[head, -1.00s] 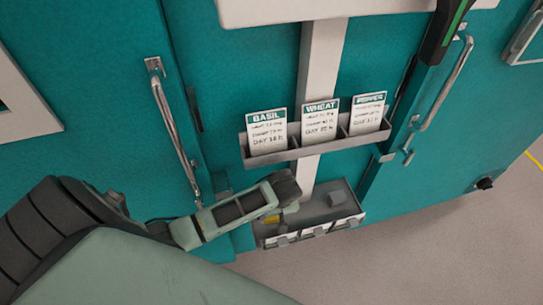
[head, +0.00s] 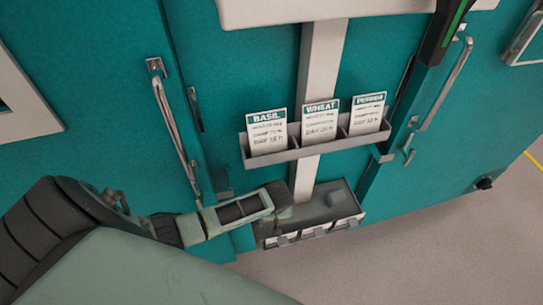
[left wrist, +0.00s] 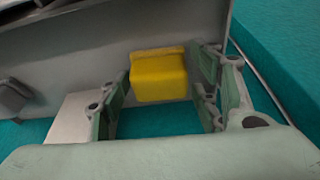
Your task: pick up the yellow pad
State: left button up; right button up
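The yellow pad (left wrist: 158,76) shows in the left wrist view as a small block with a raised lip, against the grey tray. My left gripper (left wrist: 160,92) is open, with one green finger on each side of the pad. The fingertips are close to the pad's sides; I cannot tell whether they touch. In the head view my left gripper (head: 280,200) is at the left end of the low grey tray (head: 350,196), and it hides the pad there. My right gripper is not in view.
A card rack (head: 270,157) with basil, wheat and pepper cards sits above the tray, on a white post (head: 312,90). Teal doors with metal handles (head: 175,130) stand on both sides. Open floor is at lower right.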

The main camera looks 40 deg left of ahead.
pick_arm(q)
jog(key=c, duration=0.8)
jog(key=shift+r, duration=0.1)
jog(key=shift+r, duration=0.25)
jog(key=v, duration=0.3)
jog(key=shift+a+r, duration=0.15)
jog(key=shift+r, duration=0.25)
jog(key=s+d+r, duration=0.1)
jog(key=s+r, duration=0.1)
jog(key=s, duration=0.1)
jog(key=s+d+r, duration=0.1)
jog(key=s+r, duration=0.1)
jog(key=s, duration=0.2)
jog(key=s+d+r, duration=0.1)
jog(key=s+r, duration=0.1)
jog(key=s, duration=0.1)
jog(key=shift+s+d+r, duration=0.15)
jog(key=shift+s+r, duration=0.15)
